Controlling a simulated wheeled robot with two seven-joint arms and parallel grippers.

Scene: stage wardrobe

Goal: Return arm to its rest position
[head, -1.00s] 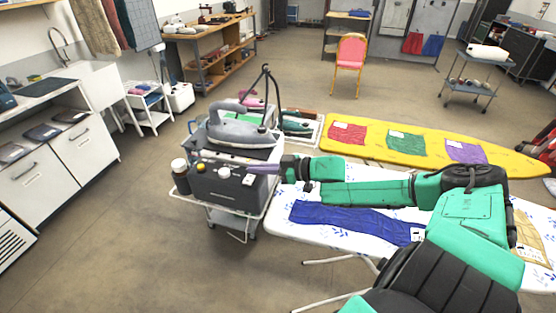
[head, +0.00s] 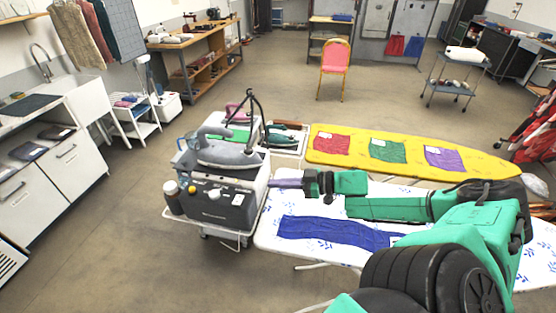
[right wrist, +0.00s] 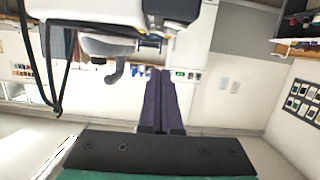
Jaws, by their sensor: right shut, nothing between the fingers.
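My right arm reaches in from the lower right of the head view, over the white ironing board (head: 262,238). Its gripper (head: 272,183) is shut and empty, close to the front right side of the grey steam station (head: 232,207). A grey iron (head: 230,153) sits on top of the station. In the right wrist view the shut purple fingers (right wrist: 160,72) point toward the station and the iron handle (right wrist: 117,72). Whether the fingertips touch the station cannot be told. My left gripper is not in view.
A blue cloth (head: 330,233) lies on the white board under my right arm. Behind it is a yellow ironing board (head: 480,162) with red, green and purple cloths. A pink chair (head: 335,62) stands farther back. The floor at left is clear.

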